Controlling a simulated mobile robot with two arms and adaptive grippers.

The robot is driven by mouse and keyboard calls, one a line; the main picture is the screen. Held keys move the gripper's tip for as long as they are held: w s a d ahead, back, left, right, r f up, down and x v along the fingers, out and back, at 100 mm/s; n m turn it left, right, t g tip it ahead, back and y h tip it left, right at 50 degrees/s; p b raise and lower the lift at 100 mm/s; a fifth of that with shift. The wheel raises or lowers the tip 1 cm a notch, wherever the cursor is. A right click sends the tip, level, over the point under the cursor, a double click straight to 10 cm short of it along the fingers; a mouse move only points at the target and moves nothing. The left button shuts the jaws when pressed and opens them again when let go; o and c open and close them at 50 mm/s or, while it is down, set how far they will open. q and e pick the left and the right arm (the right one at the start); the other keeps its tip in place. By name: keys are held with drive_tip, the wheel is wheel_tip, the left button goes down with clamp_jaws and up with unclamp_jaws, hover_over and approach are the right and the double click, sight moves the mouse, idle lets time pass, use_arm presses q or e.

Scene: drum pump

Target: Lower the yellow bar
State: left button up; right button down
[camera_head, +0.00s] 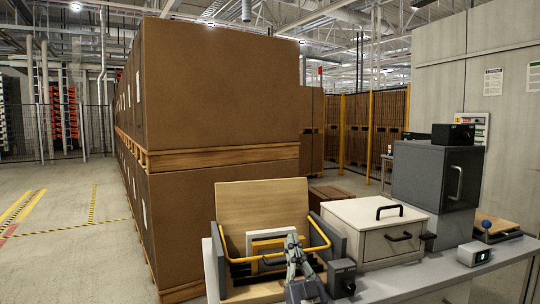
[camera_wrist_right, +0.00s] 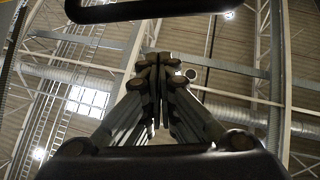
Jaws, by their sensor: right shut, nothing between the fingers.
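The yellow bar (camera_head: 252,259) is a bent, U-shaped tube on the open wooden-backed box on the workbench in the head view. Its front stretch runs across the box, above the floor of the box, and its arms reach back to the grey sides. My right gripper (camera_head: 293,243) is at the front of the box, in front of the bar's right part, and covers a bit of it. I cannot tell whether it touches the bar. In the right wrist view the fingers (camera_wrist_right: 155,62) are together and empty, pointing up toward the ceiling. My left gripper is not in view.
Right of the box stand a small dark switch box (camera_head: 342,277), a beige box with black handles (camera_head: 374,228) and a grey cabinet (camera_head: 430,180). White frames (camera_head: 268,243) lean inside the wooden box. Stacked brown cartons (camera_head: 220,100) rise behind. The floor at left is clear.

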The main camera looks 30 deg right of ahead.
drive_tip(key=shift+f, duration=0.2)
idle(0.6)
drive_tip(key=v, duration=1.2)
drive_tip(key=shift+f, duration=0.1)
